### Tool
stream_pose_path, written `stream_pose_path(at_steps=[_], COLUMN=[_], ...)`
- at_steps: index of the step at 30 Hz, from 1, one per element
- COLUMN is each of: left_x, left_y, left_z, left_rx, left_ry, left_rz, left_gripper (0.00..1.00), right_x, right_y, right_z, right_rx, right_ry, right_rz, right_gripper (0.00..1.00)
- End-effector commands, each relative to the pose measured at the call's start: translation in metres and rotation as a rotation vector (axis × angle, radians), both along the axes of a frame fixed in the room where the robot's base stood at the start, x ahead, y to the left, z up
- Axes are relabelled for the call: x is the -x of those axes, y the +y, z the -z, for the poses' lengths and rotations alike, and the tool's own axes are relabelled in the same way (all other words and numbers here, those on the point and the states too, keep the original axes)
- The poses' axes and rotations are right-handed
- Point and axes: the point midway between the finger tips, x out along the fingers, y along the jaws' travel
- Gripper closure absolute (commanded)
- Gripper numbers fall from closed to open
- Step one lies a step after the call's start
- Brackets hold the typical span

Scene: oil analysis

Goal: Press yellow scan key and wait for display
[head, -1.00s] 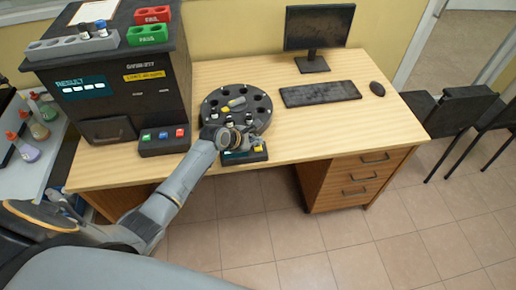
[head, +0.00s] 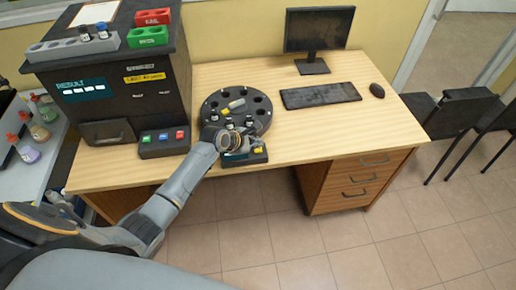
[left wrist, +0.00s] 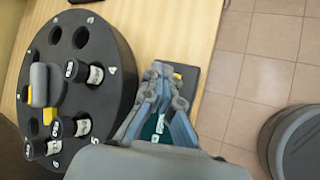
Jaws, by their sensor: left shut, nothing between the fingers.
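The small dark key pad (head: 259,157) lies at the front edge of the desk and has a teal display (head: 235,157). My left gripper (head: 250,143) is shut and empty, low over this pad. In the left wrist view the fingertips (left wrist: 162,72) are beside a small yellow patch, which looks like the yellow key (left wrist: 178,76). The fingers cover part of the pad, so I cannot tell whether they touch the key. The pad's display (left wrist: 151,128) is partly hidden behind the fingers, and no text on it can be read. My right gripper is not in view.
A round black carousel (head: 258,122) with several vials stands just behind the pad. The large analyser (head: 150,105) with a "RESULT" screen (head: 83,88) is to the left. Keyboard (head: 320,95), monitor (head: 320,28) and mouse (head: 377,90) are at the right. The desk's right front is clear.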

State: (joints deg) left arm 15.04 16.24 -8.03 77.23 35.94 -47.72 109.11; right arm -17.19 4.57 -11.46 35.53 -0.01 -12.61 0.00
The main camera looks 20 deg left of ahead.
Motion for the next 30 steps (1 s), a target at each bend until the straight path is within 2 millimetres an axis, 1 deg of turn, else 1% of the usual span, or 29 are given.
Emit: stream_pose_path(at_steps=[8,15,30], left_x=[0.0000,0.0002,0.0001], left_y=[-0.0001,-0.0002,0.0001], left_z=[0.0009,0.0080,0.0099], left_rx=[0.001,0.001,0.000], left_ry=[0.000,0.001,0.000], left_rz=[-0.001,0.000,0.000], left_gripper=[1.00,1.00,1.00], right_x=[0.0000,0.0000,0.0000], right_y=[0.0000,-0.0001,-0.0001], right_z=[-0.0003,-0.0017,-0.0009], right_rx=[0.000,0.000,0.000], right_ry=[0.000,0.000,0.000], right_rz=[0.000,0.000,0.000], right_gripper=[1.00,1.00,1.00])
